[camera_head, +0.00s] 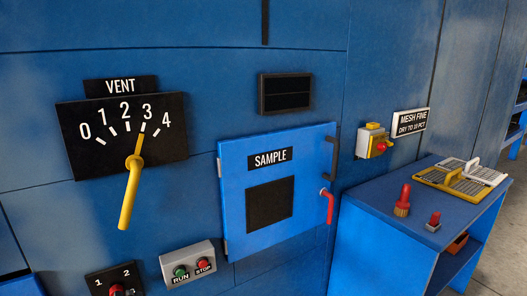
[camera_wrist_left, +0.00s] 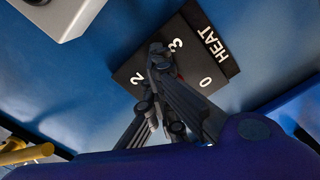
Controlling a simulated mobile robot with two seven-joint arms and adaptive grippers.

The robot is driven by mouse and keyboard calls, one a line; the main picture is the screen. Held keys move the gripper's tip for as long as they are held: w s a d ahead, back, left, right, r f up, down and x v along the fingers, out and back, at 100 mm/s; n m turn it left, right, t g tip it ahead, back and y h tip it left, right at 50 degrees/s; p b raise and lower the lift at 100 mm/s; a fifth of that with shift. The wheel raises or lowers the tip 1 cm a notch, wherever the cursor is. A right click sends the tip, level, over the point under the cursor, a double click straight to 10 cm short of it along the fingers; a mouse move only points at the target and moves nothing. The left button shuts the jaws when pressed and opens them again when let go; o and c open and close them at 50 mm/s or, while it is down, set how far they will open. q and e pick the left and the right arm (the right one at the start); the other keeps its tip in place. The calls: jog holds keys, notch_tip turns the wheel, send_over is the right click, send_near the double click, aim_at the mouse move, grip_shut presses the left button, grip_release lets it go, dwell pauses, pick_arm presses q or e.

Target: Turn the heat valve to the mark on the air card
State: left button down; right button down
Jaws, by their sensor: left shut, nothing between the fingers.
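The black HEAT plate (camera_wrist_left: 118,76) shows in the left wrist view with 0, 2 and 3 readable. A small red part shows at its middle, mostly hidden behind my fingers, so I cannot read its setting. My left gripper (camera_wrist_left: 160,62) is shut and empty in front of the plate; I cannot tell whether it touches the red part. In the head view, a cut-off black plate (camera_head: 98,284) with 1 and 2 and a red knob (camera_head: 117,290) at the bottom left appears to be the same dial. I see no air card. My right gripper is out of view.
The VENT dial (camera_head: 75,125) has a yellow handle (camera_head: 129,195), its tip near 3. A RUN/STOP box (camera_head: 188,262) sits right of the lower dial. The SAMPLE door (camera_head: 232,200) is in the middle. A blue bench (camera_head: 385,200) with tools stands right. A MESH FINE sign (camera_head: 410,122) hangs above it.

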pick_arm(q)
jog(key=shift+w+a+r, duration=0.2)
jog(key=shift+a+r, duration=0.15)
jog(key=shift+r, duration=0.25)
jog(key=shift+a+f+p, duration=0.1)
jog(key=shift+f+p, duration=0.2)
jog(key=shift+p, duration=0.1)
jog(key=shift+s+a+f, duration=0.1)
jog(key=shift+a+f, duration=0.1)
jog(key=shift+f, duration=0.25)
jog(key=shift+a+f+p, duration=0.15)
jog(key=shift+f+p, duration=0.15)
jog(key=shift+p, duration=0.05)
jog(key=shift+s+a+f, duration=0.15)
jog(key=shift+s+f, duration=0.1)
jog(key=shift+f, duration=0.3)
jog(key=shift+f, duration=0.15)
